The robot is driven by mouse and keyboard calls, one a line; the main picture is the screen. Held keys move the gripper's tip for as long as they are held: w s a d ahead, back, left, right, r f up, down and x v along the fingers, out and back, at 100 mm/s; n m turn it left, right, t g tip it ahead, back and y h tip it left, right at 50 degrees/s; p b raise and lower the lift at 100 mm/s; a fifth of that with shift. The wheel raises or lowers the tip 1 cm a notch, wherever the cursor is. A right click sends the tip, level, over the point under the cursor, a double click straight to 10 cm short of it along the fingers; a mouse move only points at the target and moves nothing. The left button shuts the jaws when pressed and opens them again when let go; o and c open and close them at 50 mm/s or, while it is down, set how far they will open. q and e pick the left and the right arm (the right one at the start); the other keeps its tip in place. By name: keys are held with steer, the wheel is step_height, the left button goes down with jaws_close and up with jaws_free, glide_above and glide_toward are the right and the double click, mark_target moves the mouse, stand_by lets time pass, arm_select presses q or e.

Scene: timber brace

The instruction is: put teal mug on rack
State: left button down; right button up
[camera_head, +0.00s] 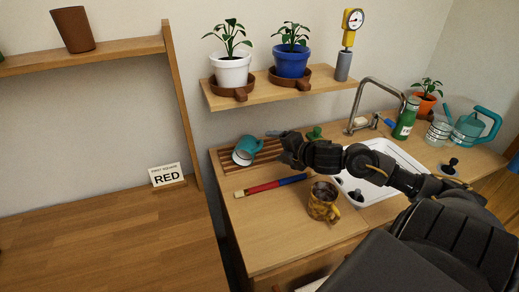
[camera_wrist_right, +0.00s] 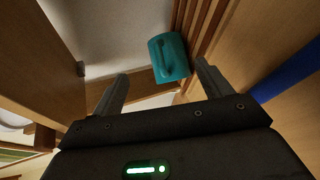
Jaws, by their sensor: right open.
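The teal mug (camera_head: 247,145) is at the slatted wooden rack (camera_head: 270,150) on the counter. It looks tilted, with a pale face toward the lower left, and seems to rest on the slats. In the right wrist view the teal mug (camera_wrist_right: 168,60) shows its handle and overlaps the edge of the rack slats (camera_wrist_right: 197,25). My right gripper (camera_head: 284,150) is just right of the mug in the head view. In the wrist view its open fingers (camera_wrist_right: 160,88) are apart and empty, with the mug ahead of the gap. My left gripper is not seen.
A white sink (camera_head: 385,170) with a faucet is to the right. A shelf (camera_head: 280,88) with potted plants hangs above the rack. A RED sign (camera_head: 167,175) stands left.

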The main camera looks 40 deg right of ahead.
mark_target(260, 144)
steer(key=shift+p+x, duration=0.3)
steer(key=shift+x, duration=4.5)
steer(key=shift+w+f, duration=0.35)
steer(key=shift+w, duration=0.05)
steer(key=c, duration=1.1)
steer(key=shift+s, duration=0.1)
steer(key=c, duration=0.5)
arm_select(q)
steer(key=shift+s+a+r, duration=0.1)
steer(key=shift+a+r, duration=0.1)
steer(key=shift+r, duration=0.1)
arm_select(e)
steer(key=shift+a+f, duration=0.1)
jaws_close()
